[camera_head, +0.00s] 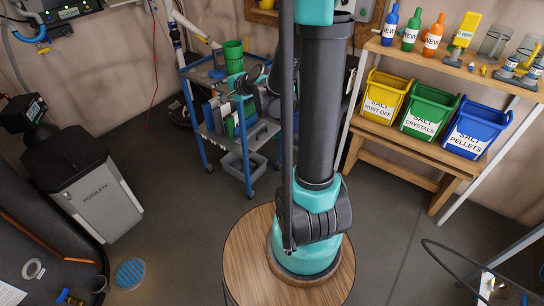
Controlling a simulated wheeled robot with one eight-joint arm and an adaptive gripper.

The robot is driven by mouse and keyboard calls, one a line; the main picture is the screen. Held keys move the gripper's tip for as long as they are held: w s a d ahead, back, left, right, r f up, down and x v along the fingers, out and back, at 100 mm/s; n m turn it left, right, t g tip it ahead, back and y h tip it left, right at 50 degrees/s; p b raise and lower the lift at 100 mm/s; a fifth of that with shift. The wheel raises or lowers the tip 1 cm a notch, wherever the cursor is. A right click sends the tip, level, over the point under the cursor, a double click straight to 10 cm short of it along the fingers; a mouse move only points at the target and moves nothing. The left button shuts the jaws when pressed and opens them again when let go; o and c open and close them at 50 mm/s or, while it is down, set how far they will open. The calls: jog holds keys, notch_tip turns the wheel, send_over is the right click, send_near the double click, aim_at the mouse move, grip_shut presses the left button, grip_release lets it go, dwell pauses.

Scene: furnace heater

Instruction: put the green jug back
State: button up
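A green open-topped vessel (233,56), which looks like the green jug, is upright at the top of the blue-framed cart (190,100), left of my arm. Dark grey parts that look like my gripper (254,82) are just right of and below it, partly hidden behind my arm. I cannot tell whether the fingers touch the jug, or whether it rests on the cart or is held above it.
A shelf on the right holds blue, green and orange bottles (433,36); yellow, green and blue salt bins (429,115) stand below. A grey cabinet (90,185) is at left. A round wooden top (245,262) surrounds my arm's base. Dark floor (180,200) between is clear.

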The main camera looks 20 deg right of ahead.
jog(key=s+d+f+n+g+h, duration=0.2)
jog(key=s+d+f+n, duration=0.1)
jog(key=s, duration=0.6)
jog(key=s+d+f+n+g+h, duration=0.2)
jog(key=s+d+f+n, duration=0.1)
jog(key=s, duration=0.6)
jog(key=s+d+f+n+g+h, duration=0.2)
jog(key=s+d+n, duration=0.3)
jog(key=s, duration=0.4)
jog(key=shift+s+f+n, duration=0.35)
jog(key=shift+f+n, duration=0.45)
jog(key=shift+n, duration=0.1)
